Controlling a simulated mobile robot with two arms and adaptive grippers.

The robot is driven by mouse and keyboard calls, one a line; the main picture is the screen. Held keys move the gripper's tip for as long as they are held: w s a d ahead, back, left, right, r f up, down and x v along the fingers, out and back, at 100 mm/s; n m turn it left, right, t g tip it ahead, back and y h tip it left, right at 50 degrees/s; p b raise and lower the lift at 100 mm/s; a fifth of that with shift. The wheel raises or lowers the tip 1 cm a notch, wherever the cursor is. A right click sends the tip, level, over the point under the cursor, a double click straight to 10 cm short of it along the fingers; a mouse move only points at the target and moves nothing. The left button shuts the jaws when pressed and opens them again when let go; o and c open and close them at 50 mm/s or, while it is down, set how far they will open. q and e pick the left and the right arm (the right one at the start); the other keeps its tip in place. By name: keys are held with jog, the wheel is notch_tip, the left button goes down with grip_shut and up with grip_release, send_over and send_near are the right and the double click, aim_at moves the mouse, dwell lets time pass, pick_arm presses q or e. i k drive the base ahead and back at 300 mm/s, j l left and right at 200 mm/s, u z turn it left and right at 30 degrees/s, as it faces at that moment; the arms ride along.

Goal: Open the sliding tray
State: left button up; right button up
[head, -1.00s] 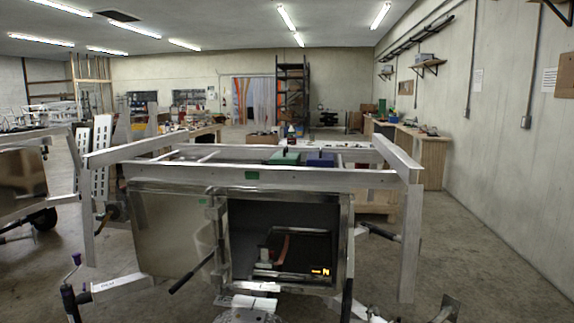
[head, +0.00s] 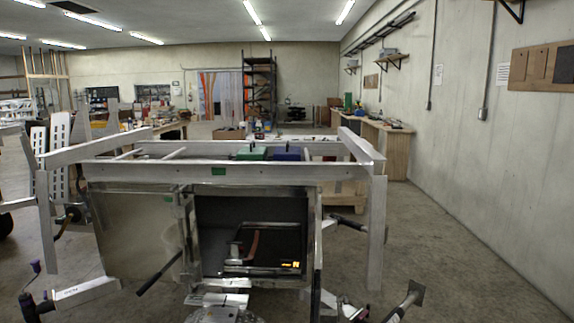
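The aluminium trailer frame (head: 260,172) stands in front of me, with an open box compartment (head: 212,215) below its top rail. Inside the compartment, the sliding tray (head: 262,270) lies low, carrying a flat black unit with a brown strap (head: 253,243) and a glowing orange label. The tray appears to sit within the opening. A light metal door panel (head: 138,235) is at the left of the opening. Metal parts (head: 218,305) cross the bottom edge below the tray and are partly cut off.
A black bar (head: 160,272) slants out at the left front. A crank handle (head: 36,268) and a footed metal arm (head: 406,300) stick out low at either side. Green (head: 250,154) and blue (head: 288,155) boxes show behind the top rail. The floor on the right (head: 455,235) is clear.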

aim_at(264, 243)
jog(key=i+z, duration=0.2)
jog(key=i, duration=0.75)
